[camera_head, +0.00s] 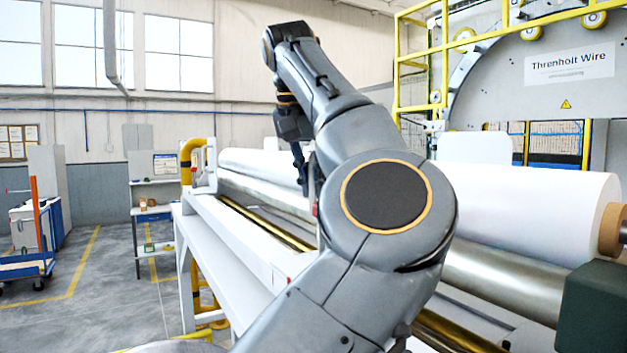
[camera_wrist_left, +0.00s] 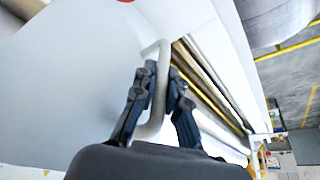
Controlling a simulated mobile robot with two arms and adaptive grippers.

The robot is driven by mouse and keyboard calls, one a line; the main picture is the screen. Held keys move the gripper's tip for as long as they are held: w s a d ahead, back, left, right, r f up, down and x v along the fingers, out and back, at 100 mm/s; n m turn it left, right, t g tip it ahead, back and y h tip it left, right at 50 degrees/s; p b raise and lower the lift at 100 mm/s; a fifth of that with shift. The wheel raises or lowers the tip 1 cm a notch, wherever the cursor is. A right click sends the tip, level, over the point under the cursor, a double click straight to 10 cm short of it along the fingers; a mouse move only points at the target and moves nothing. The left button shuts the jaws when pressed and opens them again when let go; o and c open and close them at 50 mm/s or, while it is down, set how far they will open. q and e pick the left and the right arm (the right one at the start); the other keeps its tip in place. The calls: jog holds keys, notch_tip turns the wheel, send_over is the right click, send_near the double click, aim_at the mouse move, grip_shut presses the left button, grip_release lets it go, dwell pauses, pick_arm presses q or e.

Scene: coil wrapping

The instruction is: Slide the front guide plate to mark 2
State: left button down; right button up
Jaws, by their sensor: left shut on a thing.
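My left gripper (camera_head: 303,182) is beside the machine's long bed, mostly behind my own arm. In the left wrist view its two dark fingers (camera_wrist_left: 160,108) are closed around a pale bar handle (camera_wrist_left: 163,60). The handle stands on a large flat light-grey plate (camera_wrist_left: 75,75), which I take to be the front guide plate. In the head view only a thin grey edge beside the gripper may belong to it; my arm hides the rest. I cannot make out mark 2. My right gripper is not in view.
A large white roll (camera_head: 540,205) lies behind my arm, with a metal roller (camera_head: 500,285) below it. A white rail (camera_head: 235,235) runs along the bed's front. A yellow guard frame (camera_head: 445,60) stands at the back right. Open floor (camera_head: 110,300) lies left.

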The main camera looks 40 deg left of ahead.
pick_arm(q)
jog(key=c, duration=1.4)
grip_release()
jog(key=shift+a+r, duration=0.1)
jog(key=shift+a, duration=0.15)
jog(key=shift+o, duration=0.2)
jog(key=shift+s+r, duration=0.1)
jog(key=shift+r, duration=0.25)
jog(key=a+v, duration=0.1)
jog(key=v, duration=1)
jog(key=shift+d, duration=0.2)
jog(key=shift+s, duration=0.15)
